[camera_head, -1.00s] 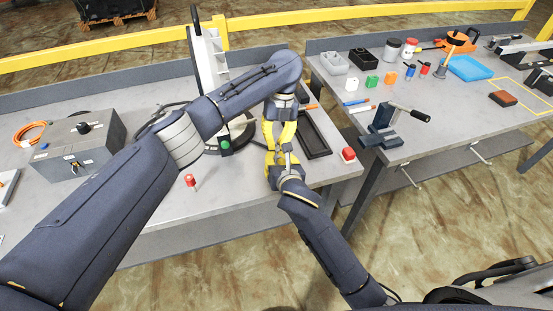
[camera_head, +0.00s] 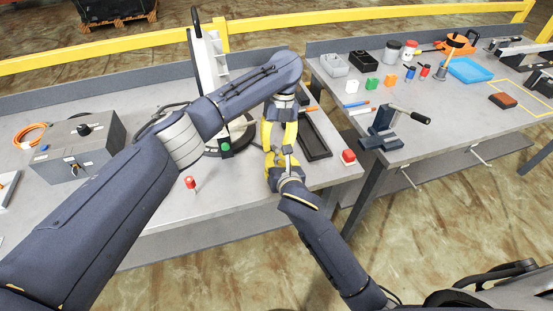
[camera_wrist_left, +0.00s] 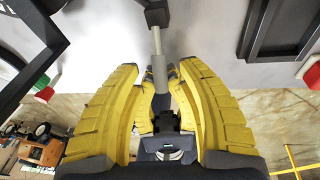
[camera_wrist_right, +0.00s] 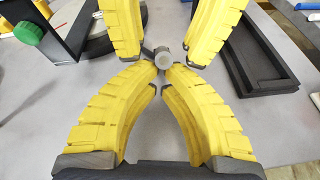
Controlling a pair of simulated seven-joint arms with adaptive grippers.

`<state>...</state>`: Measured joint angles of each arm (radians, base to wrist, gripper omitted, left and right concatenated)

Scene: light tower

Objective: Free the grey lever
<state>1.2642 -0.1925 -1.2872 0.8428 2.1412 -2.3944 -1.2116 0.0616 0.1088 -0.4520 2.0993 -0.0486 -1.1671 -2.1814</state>
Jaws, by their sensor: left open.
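The grey lever (camera_wrist_left: 159,72) is a thin rod with a thicker sleeve, running down from a dark block in the left wrist view. Its round end (camera_wrist_right: 165,59) faces the camera in the right wrist view. My left gripper (camera_head: 278,140) is open, with its yellow fingers on either side of the lever and apart from it. My right gripper (camera_wrist_right: 163,72) comes from the front, below the left one. Its fingertips are drawn together at the lever's end and seem shut on it. In the head view my left arm and the fingers hide most of the lever.
A machine with a green button (camera_head: 225,145) stands left of the grippers. A black tray (camera_head: 315,140) and a red button (camera_head: 348,156) lie to the right. A small red-topped piece (camera_head: 190,182) stands near the front edge. A grey box (camera_head: 80,147) is at the left.

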